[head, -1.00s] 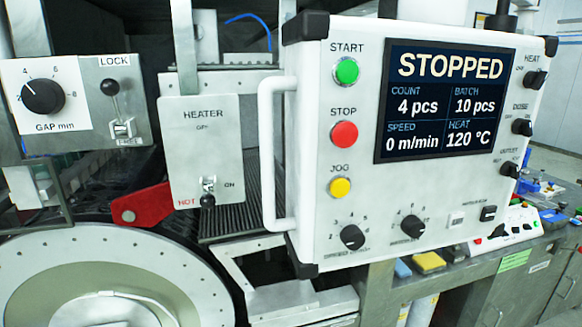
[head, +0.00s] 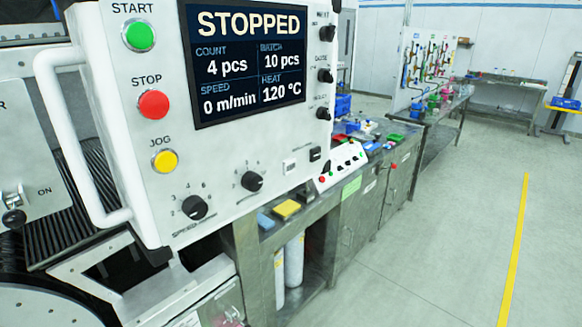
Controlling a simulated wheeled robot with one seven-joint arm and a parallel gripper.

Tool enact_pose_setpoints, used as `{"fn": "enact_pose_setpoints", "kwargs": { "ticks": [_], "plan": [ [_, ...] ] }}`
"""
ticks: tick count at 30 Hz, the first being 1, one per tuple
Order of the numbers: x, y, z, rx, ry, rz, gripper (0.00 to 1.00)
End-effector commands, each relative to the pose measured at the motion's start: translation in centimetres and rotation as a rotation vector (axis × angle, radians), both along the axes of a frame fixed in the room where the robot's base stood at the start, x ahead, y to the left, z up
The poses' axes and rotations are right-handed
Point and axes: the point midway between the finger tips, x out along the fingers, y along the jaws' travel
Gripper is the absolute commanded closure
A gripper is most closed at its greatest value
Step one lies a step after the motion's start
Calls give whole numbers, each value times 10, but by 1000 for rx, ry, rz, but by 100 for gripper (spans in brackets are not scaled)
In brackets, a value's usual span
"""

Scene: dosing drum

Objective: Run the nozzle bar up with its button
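The white control panel (head: 215,130) fills the upper left of the head view. It carries a green START button (head: 139,36), a red STOP button (head: 153,104) and a yellow JOG button (head: 165,161). Its screen (head: 247,57) reads STOPPED, 4 of 10 pcs, 0 m/min and 120 °C. Two black knobs (head: 194,207) sit below, with a small black switch (head: 315,154) at the lower right corner. A smaller white sloped box (head: 340,166) with a red button and black knobs stands on the bench behind. I cannot identify the nozzle bar or its button. My gripper is not in view.
A white handle (head: 75,140) juts from the panel's left side. The HEATER plate (head: 25,170) is cut off at the left edge. A metal bench (head: 365,195) runs back from the panel, with yellow and blue blocks on it. Open floor (head: 450,225) lies right, with a yellow line.

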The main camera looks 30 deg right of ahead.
Motion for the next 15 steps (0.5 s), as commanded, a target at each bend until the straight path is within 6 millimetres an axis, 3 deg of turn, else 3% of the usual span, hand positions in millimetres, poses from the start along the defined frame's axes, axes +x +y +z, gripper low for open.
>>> {"fn": "enact_pose_setpoints", "kwargs": {
  "ticks": [9,14,15],
  "plan": [
    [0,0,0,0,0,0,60],
    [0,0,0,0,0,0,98],
    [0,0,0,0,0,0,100]
  ]
}}
